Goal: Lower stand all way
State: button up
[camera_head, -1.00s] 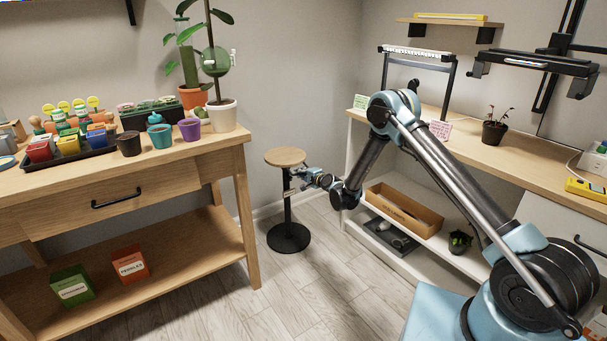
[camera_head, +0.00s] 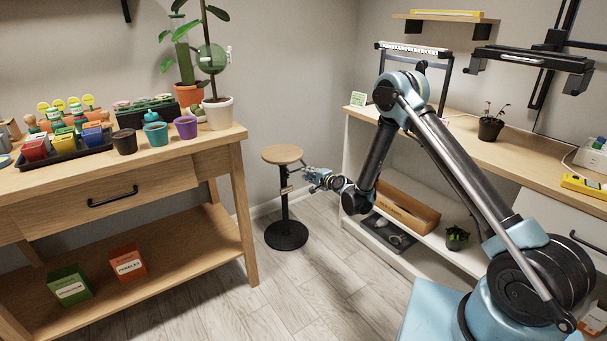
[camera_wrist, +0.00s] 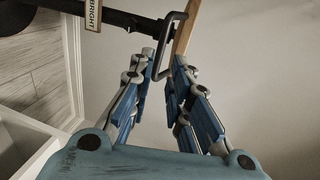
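The stand (camera_head: 285,155) has a round wooden top, a black post and a round black base on the floor. It is upright, left of my gripper (camera_head: 306,172). In the wrist view the post (camera_wrist: 125,17) crosses the top, with a tag reading "BRIGHT" (camera_wrist: 93,14) on it. A thin black bent handle (camera_wrist: 171,17) reaches from near the post towards the gap between my fingers. My gripper (camera_wrist: 164,58) is open, one finger on each side of the gap. I cannot tell whether the handle is fully between the fingers or touches one.
A wooden bench (camera_head: 165,180) with pots and plants stands left. A white-sided shelf unit (camera_head: 395,250) with a wooden top stands right, holding a cardboard box (camera_head: 408,208) on its lower shelf. The floor (camera_head: 320,285) in front of the stand is clear.

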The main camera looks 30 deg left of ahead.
jog(key=shift+v, duration=1.7)
jog(key=w+d+r+n+h, duration=0.1)
jog(key=w+d+r, duration=0.2)
jog(key=d+r, duration=0.4)
jog(key=w+d+r+n+h, duration=0.1)
jog(key=w+d+r+h, duration=0.15)
jog(key=d+r, duration=0.5)
jog(key=s+d+r+n+h, duration=0.1)
jog(key=s+d+r+h, duration=0.2)
jog(key=d, duration=0.7)
jog(key=s+d+r+n+g, duration=0.15)
jog(key=d+r, duration=0.35)
jog(key=d, duration=0.5)
jog(key=s+d+r+h, duration=0.2)
jog(key=s+d+r, duration=0.15)
jog(key=d, duration=0.75)
jog(key=s+d+f+g+h, duration=0.1)
jog(key=s+d+f+h, duration=0.1)
jog(key=s+d, duration=1.1)
jog(key=s+d+f+g+h, duration=0.2)
jog(key=s+d+f+h, duration=0.1)
jog(key=s+d, duration=1)
jog(key=s+f+n, duration=0.1)
jog(key=s, duration=0.3)
jog(key=shift+f, duration=0.3)
